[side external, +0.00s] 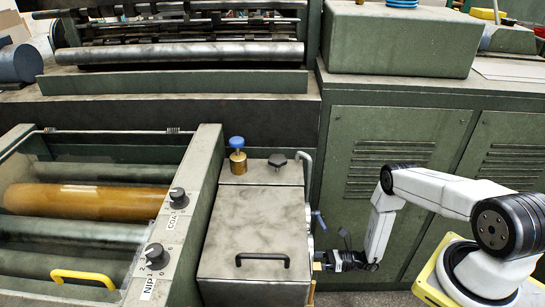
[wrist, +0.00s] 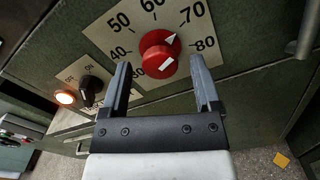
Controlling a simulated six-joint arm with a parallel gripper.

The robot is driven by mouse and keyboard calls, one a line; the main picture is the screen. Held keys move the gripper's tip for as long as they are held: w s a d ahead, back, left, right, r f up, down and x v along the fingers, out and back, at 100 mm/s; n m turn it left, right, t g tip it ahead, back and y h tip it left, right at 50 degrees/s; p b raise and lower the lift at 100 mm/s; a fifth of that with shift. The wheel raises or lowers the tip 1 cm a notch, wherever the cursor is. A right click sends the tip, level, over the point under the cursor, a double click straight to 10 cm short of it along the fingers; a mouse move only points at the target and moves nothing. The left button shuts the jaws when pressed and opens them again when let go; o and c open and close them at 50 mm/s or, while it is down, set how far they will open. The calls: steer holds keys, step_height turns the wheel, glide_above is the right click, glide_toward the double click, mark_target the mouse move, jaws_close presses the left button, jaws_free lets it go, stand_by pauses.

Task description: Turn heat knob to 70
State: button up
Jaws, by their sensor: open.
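The red heat knob (wrist: 152,52) sits on a pale dial plate (wrist: 120,40) marked 40 to 80, with a lower number partly covered. A white triangular mark on the knob points up and right, roughly toward 70. A white bar shows on its near part. My gripper (wrist: 158,61) is open, its two fingers on either side of the knob in the wrist view, with gaps showing. I cannot tell how deep they reach. In the side view my gripper (side external: 326,262) is beside the right side of the grey-green box, and the knob is hidden.
A metal handle (wrist: 305,30) is at right. In the side view, a blue-topped brass part (side external: 237,160) and a black handle (side external: 262,258) stand on the box.

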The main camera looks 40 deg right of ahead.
steer(key=shift+d, duration=0.1)
steer(key=v, duration=0.7)
steer(key=shift+s+d, duration=0.25)
steer(key=shift+s, duration=0.05)
steer(key=shift+r, duration=0.1)
stand_by(0.4)
steer(key=a+r+n+g+h, duration=0.3)
steer(key=r+n+h, duration=0.1)
steer(key=r+n, duration=0.6)
steer(key=s+a+r+n+g+h, duration=0.1)
steer(key=a+r+n+g+h, duration=0.2)
steer(key=r+n, duration=0.8)
steer(key=a+r+n+g+h, duration=0.3)
steer(key=r+n, duration=0.7)
steer(key=r, duration=0.5)
steer(key=shift+s+r+n+g+h, duration=0.35)
steer(key=shift+g+h, duration=0.25)
steer(key=shift+h, duration=0.8)
